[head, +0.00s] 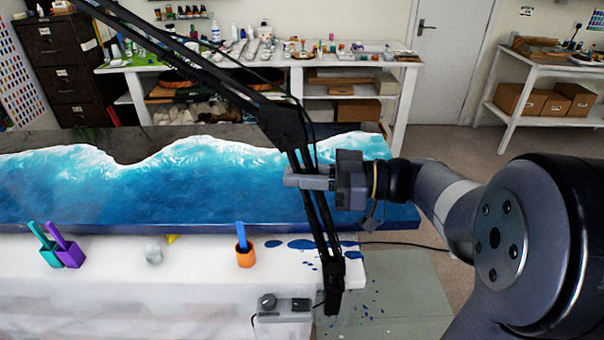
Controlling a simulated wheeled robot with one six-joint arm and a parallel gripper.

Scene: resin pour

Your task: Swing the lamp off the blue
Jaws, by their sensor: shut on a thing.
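The lamp (284,124) is a black jointed arm lamp. Its lower arm rises from a foot at the near right edge of the white-covered bench to an elbow, and its upper arm runs up and left out of view. The lamp head is not visible. The blue (130,190) is a wave-patterned resin slab with white foam lines and a dark far edge. The lower arm crosses in front of its right part. My gripper (308,179) reaches in from the right and is shut on the lamp's lower arm, below the elbow, over the slab's right end.
Blue spills (300,244) lie near the lamp foot. A control box (285,308) sits in front. Cluttered shelves (345,62) stand behind.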

